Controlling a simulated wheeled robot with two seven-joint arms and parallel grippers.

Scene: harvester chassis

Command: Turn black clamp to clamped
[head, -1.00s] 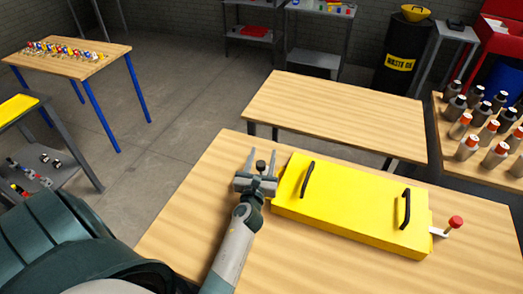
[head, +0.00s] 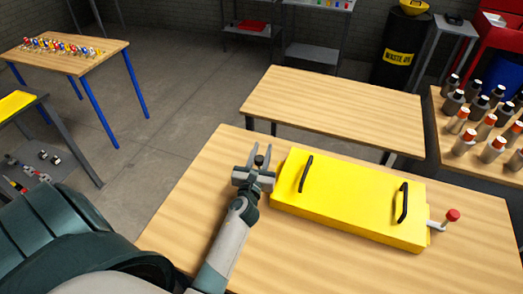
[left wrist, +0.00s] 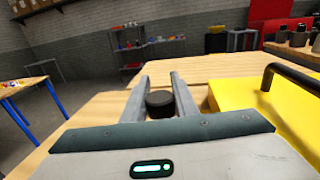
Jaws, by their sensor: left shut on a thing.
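The yellow chassis box (head: 345,200) lies on the wooden table, with two black handles on top. The black clamp's knob (head: 259,160) stands at the box's left end. My left gripper (head: 259,157) is at that end, its two fingers on either side of the knob and shut on it. The left wrist view shows the round black knob (left wrist: 160,103) between the fingers; the clamp's lower part is hidden. A red-knobbed clamp (head: 452,215) sticks out at the box's right end, apart from my gripper. My right gripper is not in view.
The near table (head: 190,215) has free room left of the box. A second, empty wooden table (head: 335,105) stands behind it. Several bottles (head: 485,115) stand on a table at the right. A black handle (head: 306,174) rises close to my left gripper.

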